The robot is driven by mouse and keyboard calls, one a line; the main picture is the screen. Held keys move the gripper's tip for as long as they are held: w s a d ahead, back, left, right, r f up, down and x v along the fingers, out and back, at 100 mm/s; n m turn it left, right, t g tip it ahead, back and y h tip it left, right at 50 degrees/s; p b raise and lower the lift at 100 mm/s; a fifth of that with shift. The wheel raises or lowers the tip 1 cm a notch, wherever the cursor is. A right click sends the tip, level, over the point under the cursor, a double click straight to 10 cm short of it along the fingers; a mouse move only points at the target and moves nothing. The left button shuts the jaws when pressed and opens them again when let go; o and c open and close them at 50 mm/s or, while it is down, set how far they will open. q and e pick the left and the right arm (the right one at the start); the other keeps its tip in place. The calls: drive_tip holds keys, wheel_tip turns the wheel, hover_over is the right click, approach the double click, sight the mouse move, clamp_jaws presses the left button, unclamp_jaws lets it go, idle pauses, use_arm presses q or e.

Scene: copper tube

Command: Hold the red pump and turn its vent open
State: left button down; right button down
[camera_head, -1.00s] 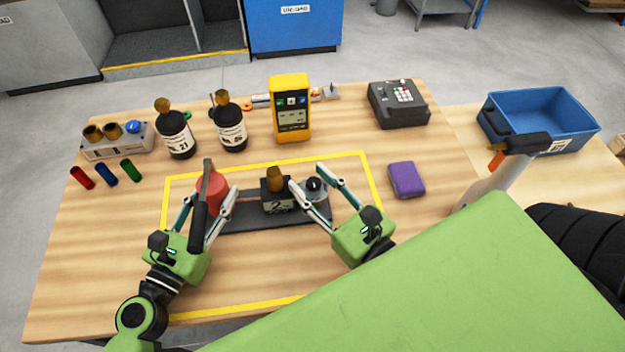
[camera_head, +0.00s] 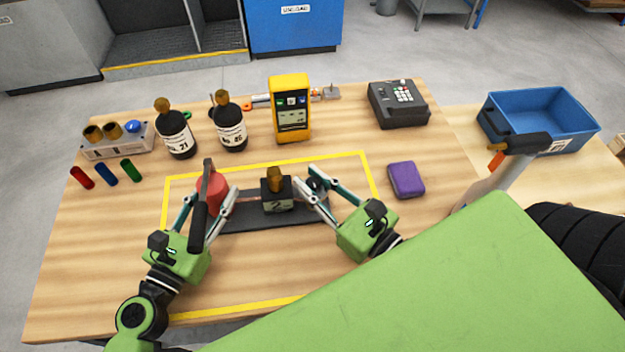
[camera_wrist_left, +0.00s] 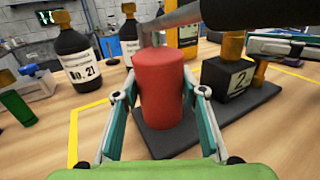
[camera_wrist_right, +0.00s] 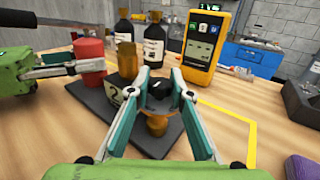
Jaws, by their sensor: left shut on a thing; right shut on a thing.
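The red pump (camera_head: 217,190) is a red cylinder standing at the left end of a dark base plate (camera_head: 262,217). My left gripper (camera_head: 209,196) is shut on it, one finger on each side, as the left wrist view shows the pump (camera_wrist_left: 164,95) upright between them. A dark bar-like handle (camera_head: 200,207) reaches over its top. At the plate's right end is a black knob (camera_wrist_right: 160,91) on a brass-coloured fitting (camera_wrist_right: 157,124). My right gripper (camera_wrist_right: 160,82) is shut on this knob.
A black block marked 2 (camera_head: 277,200) with a brass top stands between the grippers. Two dark bottles (camera_head: 176,138) (camera_head: 231,132) and a yellow meter (camera_head: 291,110) stand behind. A purple block (camera_head: 406,179) lies to the right. The table front is clear.

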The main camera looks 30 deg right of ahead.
drive_tip(key=shift+n+g+y, duration=0.85)
drive_tip(key=shift+n+y, duration=0.3)
drive_tip(key=shift+y, duration=0.45)
drive_tip(key=shift+n+g+y, duration=0.85)
drive_tip(key=shift+n+y, duration=0.3)
drive_tip(key=shift+y, duration=0.45)
drive_tip(key=c, duration=1.8)
unclamp_jaws()
drive_tip(key=v, duration=1.2)
drive_tip(key=shift+w+d+r, duration=0.1)
